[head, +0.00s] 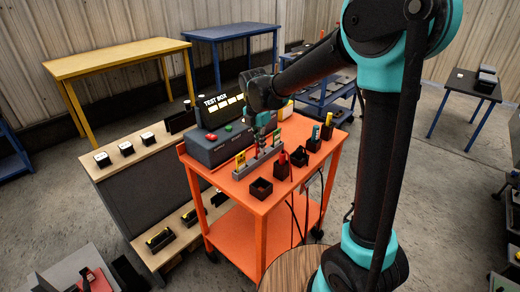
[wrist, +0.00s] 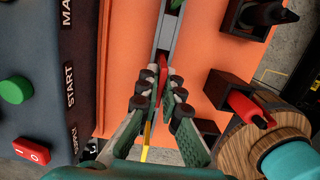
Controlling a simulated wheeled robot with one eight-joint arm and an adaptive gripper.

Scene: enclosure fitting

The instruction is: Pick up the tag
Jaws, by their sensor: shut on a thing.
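My gripper (head: 262,138) is over the middle of a narrow grey rack (head: 247,171) on the orange cart. In the wrist view its fingers (wrist: 161,84) are closed on a red tag (wrist: 163,64), whose upper end shows between the fingertips. The rack (wrist: 166,32) runs under the fingers. I cannot tell whether the red tag still sits in its slot. A yellow tag (head: 240,159) stands at the rack's near end, and it also shows between the finger bases in the wrist view (wrist: 146,140). A green tag (head: 277,138) stands at the far end.
Several small dark bins (head: 261,189) line the cart's right side, some holding coloured items. A shelf unit (head: 120,172) stands to the left.

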